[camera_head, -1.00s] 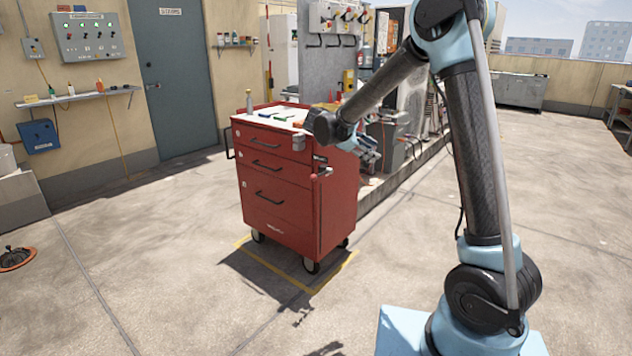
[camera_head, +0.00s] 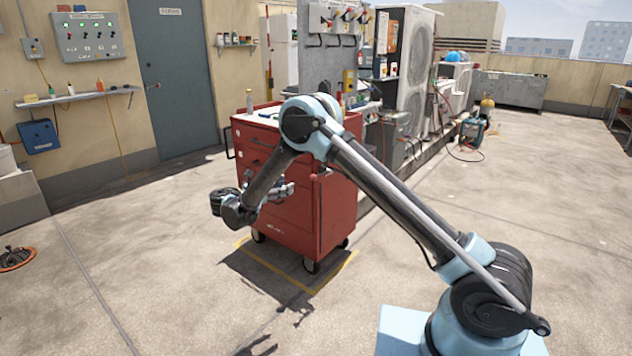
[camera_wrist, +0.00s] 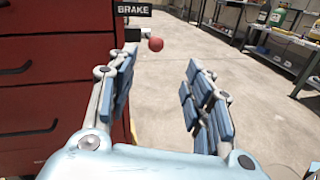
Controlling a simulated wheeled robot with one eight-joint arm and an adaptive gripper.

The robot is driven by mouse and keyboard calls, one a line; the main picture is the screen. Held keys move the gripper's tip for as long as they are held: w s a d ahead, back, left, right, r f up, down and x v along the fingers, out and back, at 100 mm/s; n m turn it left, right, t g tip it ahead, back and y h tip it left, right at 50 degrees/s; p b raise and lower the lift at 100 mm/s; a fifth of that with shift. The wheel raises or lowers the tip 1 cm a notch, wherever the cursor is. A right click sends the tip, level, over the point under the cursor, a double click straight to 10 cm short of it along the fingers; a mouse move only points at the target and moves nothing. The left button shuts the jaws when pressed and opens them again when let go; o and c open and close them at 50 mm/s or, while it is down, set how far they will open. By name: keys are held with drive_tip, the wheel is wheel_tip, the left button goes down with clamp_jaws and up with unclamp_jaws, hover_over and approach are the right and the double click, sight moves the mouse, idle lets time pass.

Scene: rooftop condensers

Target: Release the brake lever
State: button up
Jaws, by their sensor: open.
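The brake lever (camera_wrist: 156,44) shows in the wrist view as a small red ball knob by a dark mount at the edge of the red tool cart, under a black sign (camera_wrist: 133,9) reading BRAKE. My gripper (camera_wrist: 165,85) is open with nothing between its fingers. The knob lies beyond the fingertips, between their two lines and nearer the left finger, apart from both as far as I can tell. In the head view, my gripper (camera_head: 285,190) is in front of the red cart (camera_head: 335,215).
The cart stands on casters inside a yellow floor outline (camera_head: 325,285). Loose items lie on its top. A grey machine (camera_head: 388,140) stands behind it at right. A shelf (camera_wrist: 290,40) stands at the wrist view's right. The concrete floor around the cart is mostly clear.

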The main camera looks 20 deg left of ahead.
sight(311, 179)
drive_tip(key=shift+t, duration=0.3)
drive_tip(key=x, duration=0.5)
drive_tip(key=f+x, duration=0.1)
drive_tip(key=x, duration=0.9)
drive_tip(key=shift+w+f, duration=0.2)
